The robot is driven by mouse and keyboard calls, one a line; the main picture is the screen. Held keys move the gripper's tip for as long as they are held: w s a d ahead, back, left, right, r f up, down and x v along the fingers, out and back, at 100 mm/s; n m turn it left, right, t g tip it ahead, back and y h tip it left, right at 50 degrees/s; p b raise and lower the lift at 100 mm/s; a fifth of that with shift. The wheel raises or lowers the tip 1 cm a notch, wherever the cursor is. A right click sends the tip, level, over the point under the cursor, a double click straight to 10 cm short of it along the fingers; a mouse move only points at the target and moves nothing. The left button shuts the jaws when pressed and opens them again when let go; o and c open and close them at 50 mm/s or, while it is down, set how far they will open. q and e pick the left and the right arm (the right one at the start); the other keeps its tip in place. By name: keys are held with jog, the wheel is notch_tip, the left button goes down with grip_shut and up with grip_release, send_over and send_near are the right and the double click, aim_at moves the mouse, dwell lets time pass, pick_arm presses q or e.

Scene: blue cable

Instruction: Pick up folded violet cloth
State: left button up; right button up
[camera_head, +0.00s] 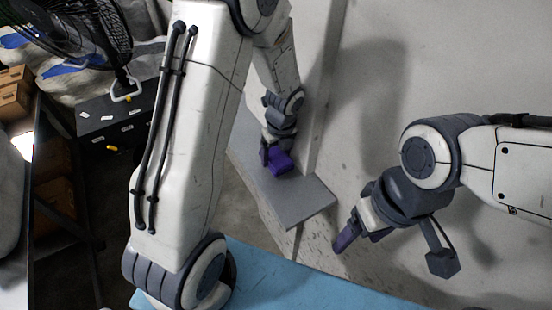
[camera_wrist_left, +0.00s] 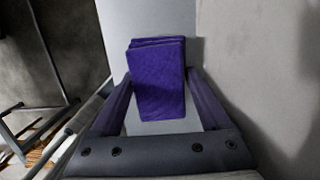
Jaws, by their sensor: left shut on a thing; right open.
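The folded violet cloth (camera_head: 281,163) is a small layered block at the grey shelf in the head view. It fills the middle of the left wrist view (camera_wrist_left: 158,88), between the two fingers. My left gripper (camera_head: 272,154) is shut on the cloth, one finger at each side. I cannot tell whether the cloth touches the shelf. My right gripper (camera_head: 358,236) is open and empty, to the right of the shelf. The underside of the cloth is hidden.
The grey shelf (camera_head: 290,200) juts out along the pale wall (camera_head: 440,60). A blue surface (camera_head: 300,285) lies in front. At the left stand a black fan (camera_head: 75,35), a dark case (camera_head: 115,112) and brown boxes (camera_head: 14,92).

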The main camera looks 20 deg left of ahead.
pick_arm(q)
jog(key=s+r, duration=0.8)
jog(key=s, duration=0.3)
jog(key=shift+s+b, duration=0.35)
jog(key=shift+b, duration=0.1)
jog(key=shift+a+r, duration=0.1)
jog(key=o, duration=0.4)
jog(key=shift+c, duration=1.2)
